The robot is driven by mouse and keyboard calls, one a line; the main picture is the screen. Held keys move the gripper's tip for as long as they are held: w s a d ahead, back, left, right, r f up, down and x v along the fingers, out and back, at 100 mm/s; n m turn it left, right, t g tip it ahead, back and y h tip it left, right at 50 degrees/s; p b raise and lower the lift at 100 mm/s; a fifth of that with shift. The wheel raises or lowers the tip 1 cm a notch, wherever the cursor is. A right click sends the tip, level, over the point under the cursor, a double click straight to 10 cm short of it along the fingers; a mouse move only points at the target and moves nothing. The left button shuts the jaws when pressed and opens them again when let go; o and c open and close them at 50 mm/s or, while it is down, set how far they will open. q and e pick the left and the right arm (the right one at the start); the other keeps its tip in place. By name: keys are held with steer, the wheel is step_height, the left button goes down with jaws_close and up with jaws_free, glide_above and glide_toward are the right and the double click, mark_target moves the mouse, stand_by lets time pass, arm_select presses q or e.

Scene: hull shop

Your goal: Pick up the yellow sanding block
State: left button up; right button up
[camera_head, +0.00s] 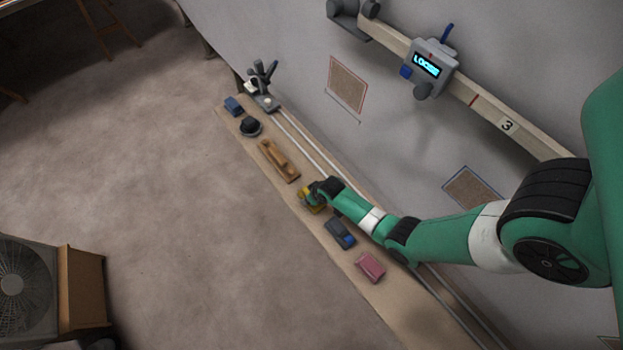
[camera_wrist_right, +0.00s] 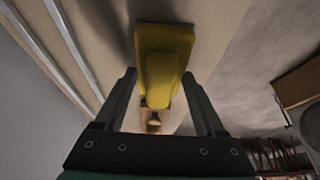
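The yellow sanding block (camera_head: 310,199) lies on the long wooden shelf (camera_head: 405,306), partly hidden by my right gripper (camera_head: 318,192). In the right wrist view the yellow block (camera_wrist_right: 164,58) shows a wide base and a narrower raised grip. The two dark fingers of my right gripper (camera_wrist_right: 159,74) are spread to either side of it. Gaps show between the fingers and the narrow grip, so the gripper looks open and not closed on it. My left gripper is not in view.
On the shelf, a blue-grey tool (camera_head: 340,233) and a pink block (camera_head: 370,267) lie on the near side. A wooden plane (camera_head: 279,161), a black round tool (camera_head: 250,127) and a blue block (camera_head: 233,106) lie farther along. Rails (camera_head: 318,154) run along the wall side.

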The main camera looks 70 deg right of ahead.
steer(key=c, duration=0.6)
steer(key=shift+r+p, duration=0.45)
steer(key=shift+r, duration=0.05)
step_height(320, 180, up, 3)
steer(key=shift+f+p, duration=0.15)
steer(key=shift+p, duration=1.1)
steer(key=s+a+r+p, duration=0.9)
steer(key=s, duration=0.1)
steer(key=shift+s+a+r+p, duration=0.15)
steer(key=shift+s+a+p, duration=0.1)
steer(key=shift+p, duration=0.15)
steer(key=shift+w, duration=0.1)
